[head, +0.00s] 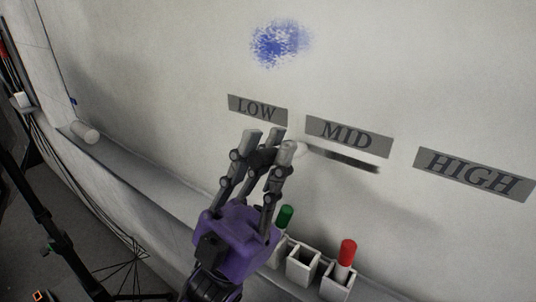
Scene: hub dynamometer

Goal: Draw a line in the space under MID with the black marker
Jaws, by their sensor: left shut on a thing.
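My left gripper (266,146) reaches up to the whiteboard (400,60), its fingers shut just below the gap between the LOW label (257,110) and the MID label (348,136). It holds a marker, of which only a short whitish part (301,148) shows past the fingers; the rest is hidden, and I cannot see its tip or whether it touches the board. A dark streak (350,160) runs under MID, from near the marker to the right, darkest at its right end. My right gripper is out of view.
The HIGH label (474,174) is at the right, and a blue scribble (280,43) is above LOW. Below, a holder (303,264) has an empty middle slot between a green-capped marker (285,217) and a red-capped marker (346,257). A white cylinder (84,132) lies on the left ledge.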

